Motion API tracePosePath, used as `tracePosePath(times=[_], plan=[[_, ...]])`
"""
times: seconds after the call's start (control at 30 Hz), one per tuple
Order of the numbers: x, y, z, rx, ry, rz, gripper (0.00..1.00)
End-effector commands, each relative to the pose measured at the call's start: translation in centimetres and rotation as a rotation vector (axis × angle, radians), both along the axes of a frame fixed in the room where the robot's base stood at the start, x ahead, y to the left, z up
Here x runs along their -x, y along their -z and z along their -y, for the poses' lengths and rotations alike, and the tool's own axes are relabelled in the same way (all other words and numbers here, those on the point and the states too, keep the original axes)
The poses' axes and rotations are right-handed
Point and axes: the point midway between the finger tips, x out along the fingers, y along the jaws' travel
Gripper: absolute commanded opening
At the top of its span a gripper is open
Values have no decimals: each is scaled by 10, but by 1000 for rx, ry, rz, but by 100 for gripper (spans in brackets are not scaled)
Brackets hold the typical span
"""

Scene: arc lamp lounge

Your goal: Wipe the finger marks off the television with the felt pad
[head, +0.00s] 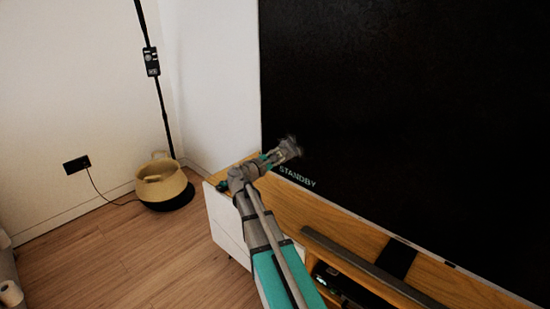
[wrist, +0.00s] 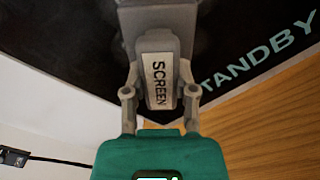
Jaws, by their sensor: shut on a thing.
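The television (head: 400,110) is a large black screen on the right, with the word STANDBY (head: 297,177) at its lower left. My gripper (head: 272,158) is at the screen's lower left corner. In the wrist view my gripper (wrist: 160,92) is shut on the grey handle of the felt pad (wrist: 156,22), labelled SCREEN. The pad also shows in the head view (head: 289,149), over the dark screen, and I cannot tell whether it touches. A faint greyish smear seems to show around the pad, but finger marks are not clear.
The wooden-topped television cabinet (head: 290,200) runs below the screen, with a grey soundbar (head: 370,268) along it. A woven basket (head: 160,184) and a black lamp pole (head: 160,95) stand at the left. The wooden floor (head: 130,255) between them is clear.

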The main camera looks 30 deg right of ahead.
Motion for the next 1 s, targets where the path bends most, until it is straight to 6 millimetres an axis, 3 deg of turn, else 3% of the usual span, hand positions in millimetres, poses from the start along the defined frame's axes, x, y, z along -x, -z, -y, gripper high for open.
tracePosePath(times=[0.6, 1.0], plan=[[33, 0, 14, 0, 0, 0, 0], [35, 0, 15, 0, 0, 0, 0]])
